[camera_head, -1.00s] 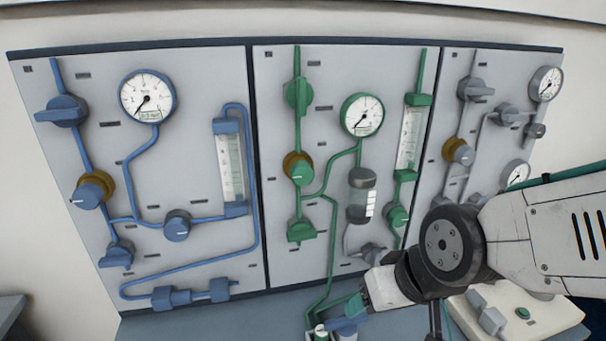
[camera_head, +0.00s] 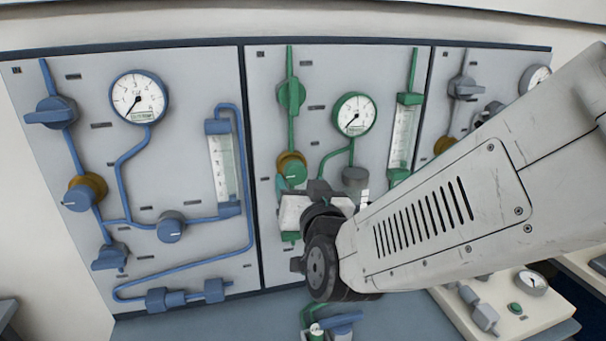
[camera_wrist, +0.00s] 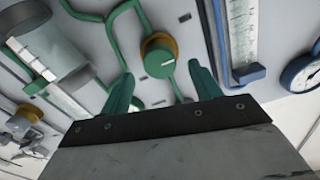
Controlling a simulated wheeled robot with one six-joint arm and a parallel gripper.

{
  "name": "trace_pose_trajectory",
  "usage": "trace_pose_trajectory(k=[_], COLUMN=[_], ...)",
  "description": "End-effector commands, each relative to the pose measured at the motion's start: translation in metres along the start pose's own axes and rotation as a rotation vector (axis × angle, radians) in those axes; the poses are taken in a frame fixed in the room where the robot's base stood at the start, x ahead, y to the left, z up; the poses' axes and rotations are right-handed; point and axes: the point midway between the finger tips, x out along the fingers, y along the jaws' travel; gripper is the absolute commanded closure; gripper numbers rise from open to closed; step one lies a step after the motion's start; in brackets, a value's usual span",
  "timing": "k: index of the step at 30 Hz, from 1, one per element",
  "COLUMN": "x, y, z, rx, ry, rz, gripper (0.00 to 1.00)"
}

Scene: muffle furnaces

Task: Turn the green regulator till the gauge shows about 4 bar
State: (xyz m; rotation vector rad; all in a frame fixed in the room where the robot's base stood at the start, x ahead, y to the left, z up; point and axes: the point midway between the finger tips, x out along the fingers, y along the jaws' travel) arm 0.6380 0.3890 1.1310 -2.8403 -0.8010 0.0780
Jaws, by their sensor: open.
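The green regulator is a round knob (camera_head: 293,171) with a white mark and an ochre collar, on the middle panel in the head view. The green gauge (camera_head: 354,114) is above and right of it; its needle points to the lower left, near the low end of the scale. In the wrist view the regulator (camera_wrist: 158,60) lies ahead, between and beyond the green fingertips of my gripper (camera_wrist: 163,83). My gripper is open and empty, and the fingers look apart from the knob.
The green shut-off handle (camera_head: 291,95) is above the regulator, and a flow tube (camera_head: 403,137) stands to the right. The blue panel's knobs (camera_head: 171,228) and pipes are on the left. A white bench unit (camera_head: 515,310) stands at lower right, below my arm.

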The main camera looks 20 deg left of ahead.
Motion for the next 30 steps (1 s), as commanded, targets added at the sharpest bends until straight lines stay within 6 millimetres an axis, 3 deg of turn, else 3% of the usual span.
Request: trace_pose_trajectory(k=[3, 9, 19, 24, 30], x=[0.021, 0.042, 0.045, 0.045, 0.046], y=[0.001, 0.001, 0.0, 0.0, -0.001], z=[0.0, 0.0, 0.0, 0.0, 0.0], rx=[0.0, 0.0, -0.001, -0.001, 0.004], ry=[0.001, -0.001, -0.001, -0.001, -0.001], rz=[0.001, 0.001, 0.0, -0.001, -0.002], gripper=[0.37, 0.37, 0.37, 0.82, 0.82])
